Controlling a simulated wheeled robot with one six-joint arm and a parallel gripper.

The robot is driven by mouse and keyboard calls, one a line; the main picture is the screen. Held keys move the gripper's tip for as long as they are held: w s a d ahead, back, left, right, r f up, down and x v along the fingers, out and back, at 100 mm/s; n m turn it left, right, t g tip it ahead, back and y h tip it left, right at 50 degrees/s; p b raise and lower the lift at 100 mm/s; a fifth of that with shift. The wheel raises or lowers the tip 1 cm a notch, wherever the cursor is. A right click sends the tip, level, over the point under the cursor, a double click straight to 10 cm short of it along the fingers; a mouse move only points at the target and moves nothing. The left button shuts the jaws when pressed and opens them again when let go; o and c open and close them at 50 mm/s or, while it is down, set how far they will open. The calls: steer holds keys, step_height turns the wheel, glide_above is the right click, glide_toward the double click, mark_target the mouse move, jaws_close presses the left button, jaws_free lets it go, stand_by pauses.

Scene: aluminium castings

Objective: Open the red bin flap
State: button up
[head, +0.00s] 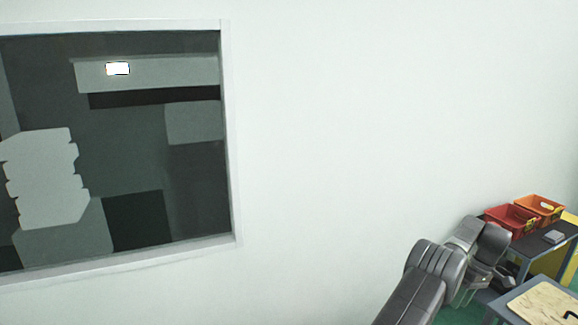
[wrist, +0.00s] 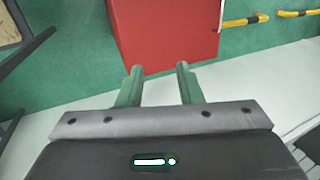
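A large plain red box-like body, which looks like the red bin (wrist: 165,30), stands at the top middle of the wrist view. Its top is cut off by the frame edge, and no separate flap can be made out on it. My gripper (wrist: 159,68) is open and empty, with two green fingers spread apart. In the picture the fingertips overlap the lower edge of the red body; I cannot tell whether they touch it. In the head view my arm reaches to the lower right, and the red bin cannot be made out there.
In the head view, a red crate (head: 511,221) and an orange crate (head: 540,208) stand on a dark table at the right. A wooden board (head: 545,304) lies in front. A window (head: 120,150) fills the left.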

steer(key=shift+w+d, duration=0.25)
steer(key=shift+d, duration=0.65)
steer(key=shift+a+r, duration=0.1)
steer(key=shift+a, duration=0.05)
